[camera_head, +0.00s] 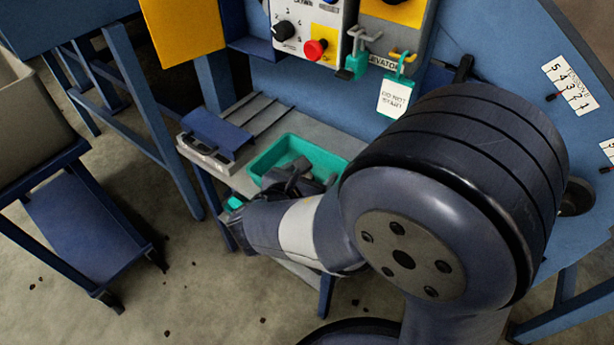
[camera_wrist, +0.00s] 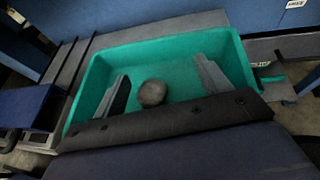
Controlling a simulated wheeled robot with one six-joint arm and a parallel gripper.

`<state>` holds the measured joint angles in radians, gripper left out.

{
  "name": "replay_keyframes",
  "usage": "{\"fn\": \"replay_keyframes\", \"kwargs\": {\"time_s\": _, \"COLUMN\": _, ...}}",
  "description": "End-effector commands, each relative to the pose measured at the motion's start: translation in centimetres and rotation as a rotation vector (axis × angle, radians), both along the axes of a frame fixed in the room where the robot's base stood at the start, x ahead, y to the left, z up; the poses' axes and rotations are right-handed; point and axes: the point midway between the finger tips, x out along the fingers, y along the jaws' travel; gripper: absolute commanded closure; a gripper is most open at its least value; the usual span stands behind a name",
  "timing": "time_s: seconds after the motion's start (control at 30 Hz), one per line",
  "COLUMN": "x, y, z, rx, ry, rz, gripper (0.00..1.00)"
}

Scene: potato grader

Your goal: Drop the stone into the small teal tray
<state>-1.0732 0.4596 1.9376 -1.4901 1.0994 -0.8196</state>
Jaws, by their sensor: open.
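The small teal tray (camera_wrist: 178,50) fills the middle of the wrist view. It also shows in the head view (camera_head: 318,155) on the grey shelf below the control panel, partly hidden by my arm. The rounded grey-brown stone (camera_wrist: 152,93) appears inside the tray, against its floor, between my two fingers. I cannot tell whether it rests on the floor or is just above it. My gripper (camera_wrist: 163,82) is open over the tray, with a gap on both sides of the stone. In the head view my gripper (camera_head: 292,178) is at the tray's near side and the stone is hidden.
The grey shelf (camera_head: 240,115) holds a dark blue object (camera_head: 215,130) left of the tray. Above are a red stop button (camera_head: 315,49) and a hanging white tag (camera_head: 394,98). A blue cart (camera_head: 85,210) stands at left. Floor between cart and shelf is mostly clear.

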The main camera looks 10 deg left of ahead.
Motion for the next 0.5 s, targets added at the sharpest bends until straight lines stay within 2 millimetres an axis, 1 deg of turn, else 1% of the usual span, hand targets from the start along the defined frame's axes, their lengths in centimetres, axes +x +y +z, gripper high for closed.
{"fn": "replay_keyframes", "kwargs": {"time_s": 0.17, "x": -0.1, "y": 0.0, "z": 0.0, "rx": 0.0, "ry": 0.0, "rz": 0.0, "gripper": 0.28}}
{"fn": "replay_keyframes", "kwargs": {"time_s": 0.27, "x": -0.6, "y": 0.2, "z": 0.4, "rx": 0.0, "ry": -0.001, "rz": 0.002, "gripper": 0.28}}
{"fn": "replay_keyframes", "kwargs": {"time_s": 0.37, "x": -1.7, "y": 0.5, "z": 1.0, "rx": 0.002, "ry": 0.0, "rz": 0.005, "gripper": 0.28}}
{"fn": "replay_keyframes", "kwargs": {"time_s": 0.5, "x": -4.0, "y": 1.0, "z": 2.0, "rx": 0.0, "ry": -0.001, "rz": 0.006, "gripper": 0.28}}
